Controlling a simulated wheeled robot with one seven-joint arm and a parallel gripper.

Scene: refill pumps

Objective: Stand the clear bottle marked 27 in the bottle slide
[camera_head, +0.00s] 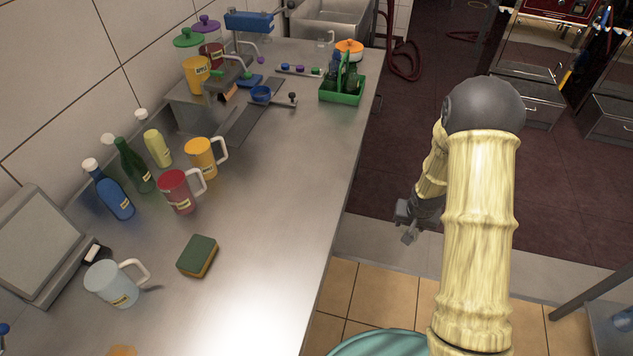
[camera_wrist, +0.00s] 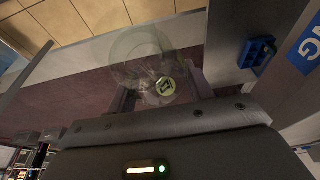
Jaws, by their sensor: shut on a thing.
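My gripper (camera_head: 408,228) hangs over the floor to the right of the counter in the head view. In the wrist view my gripper (camera_wrist: 162,94) is shut on a clear, see-through bottle (camera_wrist: 135,48). The bottle cannot be made out in the head view.
Yellow (camera_head: 201,158), red (camera_head: 179,190) and clear (camera_head: 112,286) mugs, several bottles and a sponge (camera_head: 198,256) stand on the counter's left side. A green caddy (camera_head: 342,94) stands near its right edge. The counter's middle right is clear.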

